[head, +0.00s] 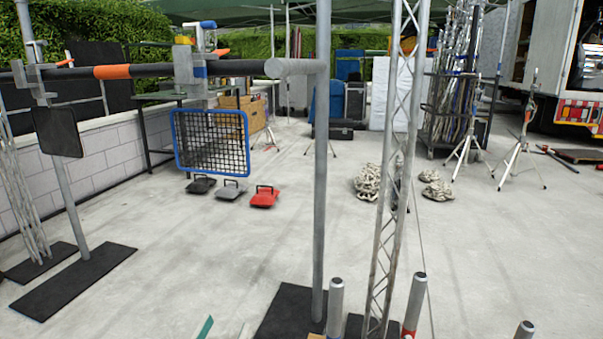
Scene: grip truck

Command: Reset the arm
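At the bottom edge, a teal strip (205,327) and a pale sliver to its right show in the head view. They may be the tips of my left gripper, but they are cut off too much to tell whether it is open or shut. No thing shows between them, only grey floor. My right gripper is not in view. A dark horizontal bar (140,71) with an orange band runs between two grey posts. A blue-rimmed black grid panel (211,142) hangs from a clamp on the bar, above the floor.
The right post (321,190) and a lattice truss (392,175) stand close in front. Metal tube ends (335,308) rise at the bottom edge. The right foreground floor is largely clear.

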